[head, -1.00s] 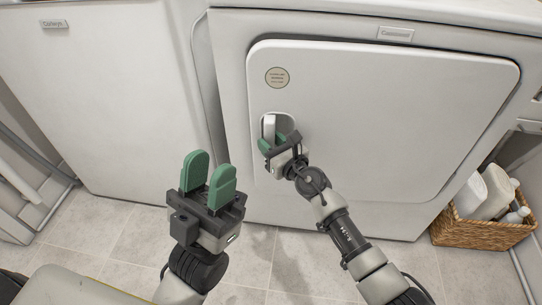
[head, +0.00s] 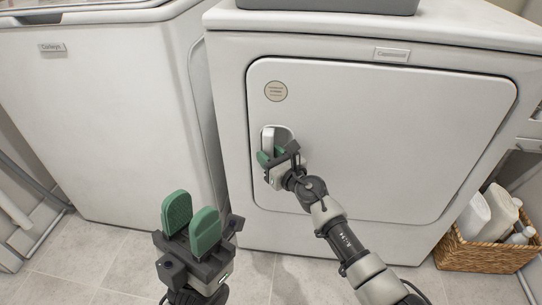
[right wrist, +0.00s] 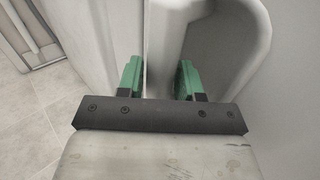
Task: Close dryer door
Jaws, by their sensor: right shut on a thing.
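The white dryer door (head: 400,145) looks flush with the dryer front (head: 232,100), with a thin dark seam around it. Its upright handle (head: 267,140) sits in a recess at the door's left side. My right gripper (head: 269,157) is shut on this handle, its green fingers on either side of it. In the right wrist view the handle (right wrist: 165,50) stands between the fingers (right wrist: 160,80); part of it is hidden by the gripper body. My left gripper (head: 191,208) is open and empty, in front of the machines at lower left.
A white washer (head: 100,120) stands left of the dryer. A wicker basket (head: 480,257) with white bottles is on the floor at right. A grey container (head: 330,5) rests on the dryer top. Tiled floor (head: 90,255) in front is clear.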

